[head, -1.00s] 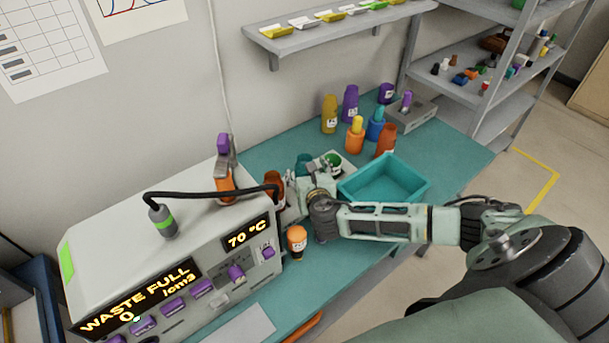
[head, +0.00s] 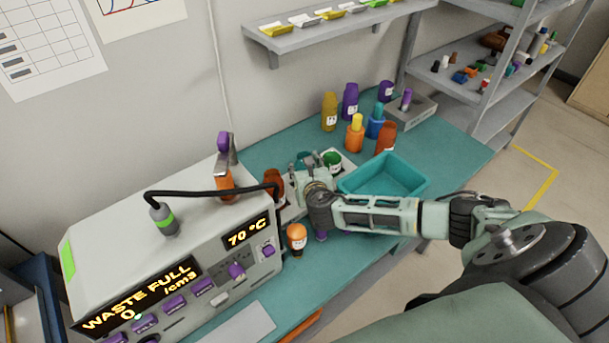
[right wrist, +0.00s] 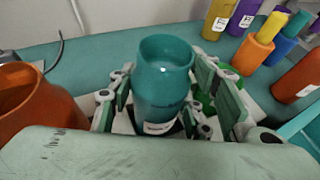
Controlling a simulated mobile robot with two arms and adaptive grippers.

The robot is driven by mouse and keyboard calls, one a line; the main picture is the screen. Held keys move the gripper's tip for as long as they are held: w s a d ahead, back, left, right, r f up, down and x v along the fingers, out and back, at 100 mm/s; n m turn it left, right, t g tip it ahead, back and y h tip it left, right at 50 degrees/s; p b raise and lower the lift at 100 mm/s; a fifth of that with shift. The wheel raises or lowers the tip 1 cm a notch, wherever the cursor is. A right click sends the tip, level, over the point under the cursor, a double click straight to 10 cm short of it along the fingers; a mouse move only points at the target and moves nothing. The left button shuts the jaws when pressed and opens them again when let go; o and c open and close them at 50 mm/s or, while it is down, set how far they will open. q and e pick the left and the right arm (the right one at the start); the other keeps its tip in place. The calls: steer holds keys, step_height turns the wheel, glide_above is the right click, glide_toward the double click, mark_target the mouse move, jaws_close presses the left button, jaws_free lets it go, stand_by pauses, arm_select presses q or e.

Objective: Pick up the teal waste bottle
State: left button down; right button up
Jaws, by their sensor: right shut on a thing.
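The teal waste bottle (right wrist: 163,85) is open-topped, with a white label low on its front. In the right wrist view it stands upright between the two fingers of my right gripper (right wrist: 165,100), which are shut on it. In the head view only a bit of the teal bottle (head: 304,159) shows behind my right gripper (head: 306,172); the rest is hidden. The bottle's base is mostly hidden, so I cannot tell whether it is clear of the surface. My left gripper is not in view.
An orange-brown bottle (head: 275,186) stands close on the left, beside the classifier machine (head: 160,250). A green container (head: 332,161) is just right of the gripper. A teal tray (head: 385,177) and several coloured bottles stand further right. An orange-capped bottle (head: 297,236) stands in front.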

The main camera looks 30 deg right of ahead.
steer(key=c, duration=0.4)
steer(key=shift+r, duration=0.1)
